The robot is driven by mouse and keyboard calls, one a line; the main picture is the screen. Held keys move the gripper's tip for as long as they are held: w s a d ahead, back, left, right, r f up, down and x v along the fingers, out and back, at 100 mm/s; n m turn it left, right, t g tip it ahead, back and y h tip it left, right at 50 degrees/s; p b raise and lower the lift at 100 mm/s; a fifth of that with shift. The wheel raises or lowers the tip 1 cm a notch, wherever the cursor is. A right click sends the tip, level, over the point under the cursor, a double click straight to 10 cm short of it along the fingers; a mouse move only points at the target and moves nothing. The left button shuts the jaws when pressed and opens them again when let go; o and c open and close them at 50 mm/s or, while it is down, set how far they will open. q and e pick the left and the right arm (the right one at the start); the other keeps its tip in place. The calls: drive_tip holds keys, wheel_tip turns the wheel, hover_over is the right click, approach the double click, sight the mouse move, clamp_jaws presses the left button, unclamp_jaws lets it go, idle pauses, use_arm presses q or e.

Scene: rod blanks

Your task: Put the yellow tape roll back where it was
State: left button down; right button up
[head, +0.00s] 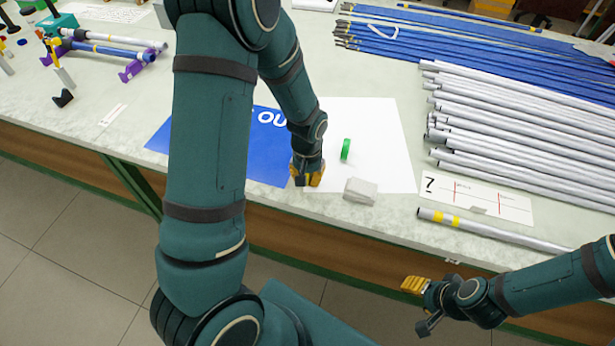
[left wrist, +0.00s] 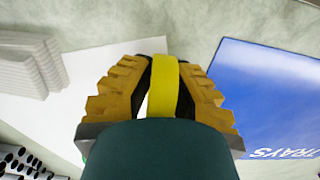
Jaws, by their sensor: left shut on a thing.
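The yellow tape roll (left wrist: 163,85) is between the ridged yellow fingers of my left gripper (left wrist: 162,92), which is shut on it. In the head view my left gripper (head: 307,178) is low over the seam between the blue sheet (head: 180,135) and the white sheet (head: 385,135); the roll is hard to make out there. Whether it touches the surface I cannot tell. My right gripper (head: 416,288) is off the table's front edge at lower right, apart from the objects; its finger gap is unclear.
A green tape roll (head: 345,149) stands on the white sheet. A pale grey block (head: 360,191) is near its front edge. Silver rods (head: 520,130) and blue rods (head: 480,50) lie at right. A yellow-banded rod (head: 490,232) lies along the front edge. A card (head: 470,196) is nearby.

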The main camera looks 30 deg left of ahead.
use_arm(q)
drive_tip(key=shift+r, duration=0.1)
drive_tip(key=shift+f, duration=0.25)
drive_tip(key=c, duration=1)
unclamp_jaws()
drive_tip(key=shift+r, duration=0.1)
drive_tip(key=shift+r, duration=0.25)
wheel_tip(320, 180, up, 12)
drive_tip(key=p, duration=0.3)
drive_tip(key=shift+f, duration=0.1)
